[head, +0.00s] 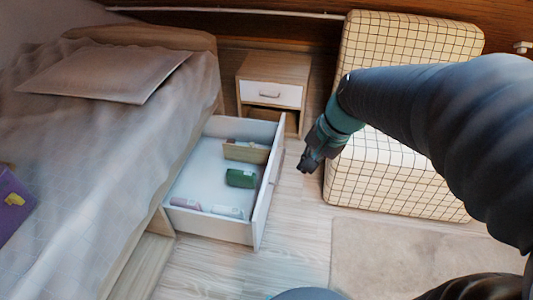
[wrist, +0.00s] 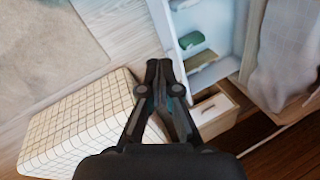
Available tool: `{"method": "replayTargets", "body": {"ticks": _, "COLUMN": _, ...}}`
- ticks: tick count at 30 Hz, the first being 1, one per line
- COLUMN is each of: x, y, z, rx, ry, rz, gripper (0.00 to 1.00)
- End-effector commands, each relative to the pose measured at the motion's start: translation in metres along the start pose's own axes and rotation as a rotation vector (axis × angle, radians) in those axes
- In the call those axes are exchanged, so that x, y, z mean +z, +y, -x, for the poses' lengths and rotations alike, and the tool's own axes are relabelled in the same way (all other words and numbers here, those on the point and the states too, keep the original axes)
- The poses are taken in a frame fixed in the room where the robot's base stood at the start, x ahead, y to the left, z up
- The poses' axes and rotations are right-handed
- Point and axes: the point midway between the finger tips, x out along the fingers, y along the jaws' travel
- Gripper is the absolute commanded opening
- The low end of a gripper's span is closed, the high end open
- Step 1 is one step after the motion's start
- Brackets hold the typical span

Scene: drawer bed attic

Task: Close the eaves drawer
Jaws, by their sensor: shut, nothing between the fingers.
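The eaves drawer (head: 212,228) is a white drawer pulled out from under the bed, standing open in the head view. Inside lie a green item (head: 241,178), a wooden box-like piece (head: 245,151) and a few small pale items near its front left corner. The drawer also shows at the top of the wrist view (wrist: 163,27). My gripper (head: 305,168) is shut and empty, to the right of the drawer's front panel (head: 269,185). A gap shows between them in the head view. The wrist view shows the fingertips (wrist: 158,66) together beside the drawer's edge.
The bed (head: 120,130) with a pillow is on the left. A nightstand (head: 272,72) stands behind the drawer. A checkered cushioned chair (head: 400,180) is close on the right of my gripper. A beige rug (head: 390,262) lies in front, with bare floor between rug and drawer.

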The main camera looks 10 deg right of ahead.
Motion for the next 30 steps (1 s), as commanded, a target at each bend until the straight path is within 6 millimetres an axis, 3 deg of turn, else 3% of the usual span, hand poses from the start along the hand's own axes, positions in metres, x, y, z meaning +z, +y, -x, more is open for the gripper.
{"method": "replayTargets", "body": {"ticks": 1, "x": -0.012, "y": 0.000, "z": -0.019, "rx": -0.009, "ry": -0.034, "rz": -0.069, "gripper": 0.00}}
{"method": "replayTargets", "body": {"ticks": 11, "x": -0.083, "y": -0.003, "z": -0.119, "rx": -0.087, "ry": -0.221, "rz": -0.547, "gripper": 0.00}}
{"method": "replayTargets", "body": {"ticks": 21, "x": -0.152, "y": 0.024, "z": -0.238, "rx": -0.146, "ry": -0.395, "rz": -1.043, "gripper": 0.00}}
{"method": "replayTargets", "body": {"ticks": 25, "x": -0.170, "y": 0.037, "z": -0.272, "rx": -0.161, "ry": -0.439, "rz": -1.183, "gripper": 0.00}}
{"method": "replayTargets", "body": {"ticks": 30, "x": -0.181, "y": 0.046, "z": -0.296, "rx": -0.173, "ry": -0.470, "rz": -1.283, "gripper": 0.00}}
